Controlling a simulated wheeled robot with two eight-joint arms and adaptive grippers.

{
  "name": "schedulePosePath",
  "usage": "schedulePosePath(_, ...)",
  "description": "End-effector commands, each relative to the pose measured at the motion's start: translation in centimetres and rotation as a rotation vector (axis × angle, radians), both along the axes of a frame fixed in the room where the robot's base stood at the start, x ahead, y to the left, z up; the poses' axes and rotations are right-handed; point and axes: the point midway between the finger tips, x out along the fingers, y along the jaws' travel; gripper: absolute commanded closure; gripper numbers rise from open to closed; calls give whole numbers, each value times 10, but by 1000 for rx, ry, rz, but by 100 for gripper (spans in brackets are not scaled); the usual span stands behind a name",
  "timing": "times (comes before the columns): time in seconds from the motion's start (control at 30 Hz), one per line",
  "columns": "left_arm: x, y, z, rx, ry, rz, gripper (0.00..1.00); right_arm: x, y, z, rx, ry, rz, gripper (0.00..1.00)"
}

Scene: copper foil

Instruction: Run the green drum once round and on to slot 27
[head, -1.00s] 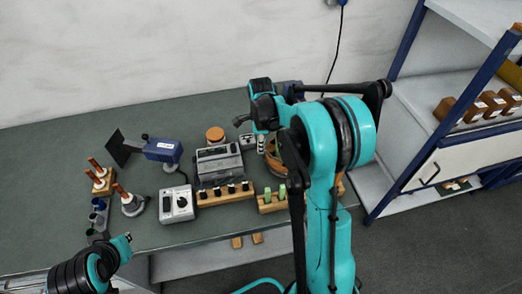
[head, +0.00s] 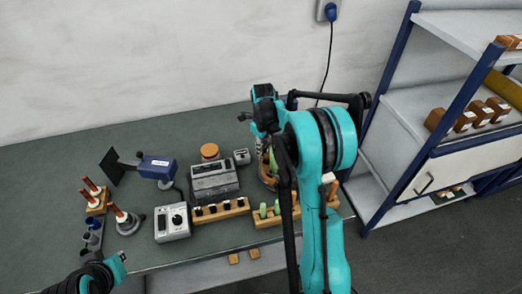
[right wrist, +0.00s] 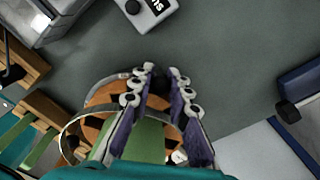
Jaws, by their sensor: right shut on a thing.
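In the right wrist view my right gripper (right wrist: 162,76) has its purple-padded fingers closed around a green piece (right wrist: 146,138), whose near end my own arm hides. Round copper-brown drum parts (right wrist: 105,97) with dark slots and a thin hoop lie just behind and beside the fingers. No slot number can be read. In the head view the brown round thing (head: 265,172) is mostly hidden behind my right arm, and the right fingers are hidden there too. My left arm shows at the lower left; its fingers cannot be made out.
A wooden rack with green pegs (head: 263,212) and one with dark and white pegs (head: 221,209) stand at the bench front. A grey machine (head: 213,181), a white box with a knob (head: 172,223) and a blue-headed stand (head: 157,168) are left. A shelf (head: 398,186) stands right.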

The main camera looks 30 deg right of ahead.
Motion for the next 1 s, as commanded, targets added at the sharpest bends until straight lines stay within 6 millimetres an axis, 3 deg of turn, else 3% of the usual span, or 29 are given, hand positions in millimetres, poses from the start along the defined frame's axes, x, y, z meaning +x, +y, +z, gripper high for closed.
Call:
schedulePosePath(0.47, 0, 0, 0, 0, 0, 0, 100, 0, -1, 0, 0, 1, -11, 100)
schedulePosePath(0.5, 0, 0, 0, 0, 0, 0, 100, 0, -1, 0, 0, 1, -11, 73)
schedulePosePath(0.57, 0, 0, 0, 0, 0, 0, 100, 0, -1, 0, 0, 1, -11, 61)
schedulePosePath(1.0, 0, 0, 0, 0, 0, 0, 100, 0, -1, 7, 0, 0, -10, 61)
